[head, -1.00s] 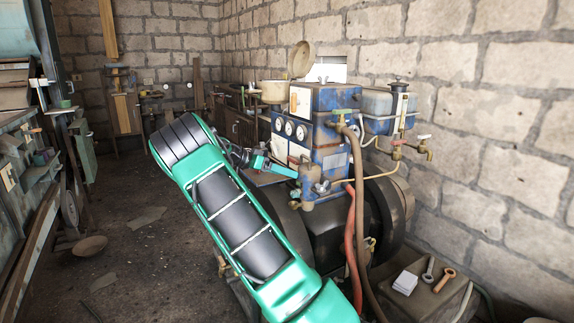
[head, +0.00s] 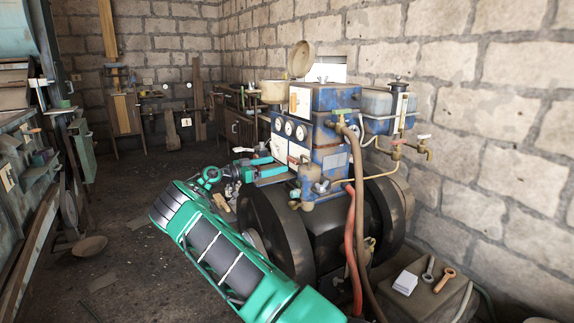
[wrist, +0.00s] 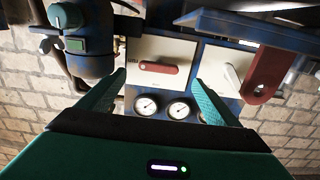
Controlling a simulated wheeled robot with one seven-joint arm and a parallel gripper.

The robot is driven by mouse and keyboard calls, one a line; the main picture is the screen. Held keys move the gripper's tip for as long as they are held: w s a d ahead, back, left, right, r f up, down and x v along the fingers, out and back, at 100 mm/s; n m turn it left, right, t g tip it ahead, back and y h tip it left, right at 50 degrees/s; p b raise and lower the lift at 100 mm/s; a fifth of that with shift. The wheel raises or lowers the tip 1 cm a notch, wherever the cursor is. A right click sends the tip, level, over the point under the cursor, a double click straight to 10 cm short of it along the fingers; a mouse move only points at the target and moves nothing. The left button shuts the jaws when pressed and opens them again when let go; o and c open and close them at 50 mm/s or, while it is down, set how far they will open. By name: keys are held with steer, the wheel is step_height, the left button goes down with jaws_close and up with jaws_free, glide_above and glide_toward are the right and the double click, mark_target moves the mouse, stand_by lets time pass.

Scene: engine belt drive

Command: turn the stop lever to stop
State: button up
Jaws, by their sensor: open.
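A red lever (wrist: 165,67) lies across a cream panel (wrist: 160,47) in the wrist view, with a small dark label by its left end too blurred to read surely. My gripper (wrist: 160,78) is open, its green fingers apart on either side of the lever, with nothing between the pads. Contact with the panel cannot be told. In the head view my gripper (head: 277,165) is at the front of the blue engine (head: 333,128), near its lower pale panel (head: 279,148). The lever is hard to make out there.
Round gauges (wrist: 178,110) sit beside the panel. A larger red handle (wrist: 268,75) stands at right in the wrist view, and a blue canister with a green knob (wrist: 66,16) at left. The dark flywheel (head: 275,225) and red hose (head: 353,245) are close to my arm.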

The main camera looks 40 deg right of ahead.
mark_target(291, 161)
steer(key=x, duration=0.7)
steer(key=shift+d, duration=0.35)
steer(key=c, duration=1.1)
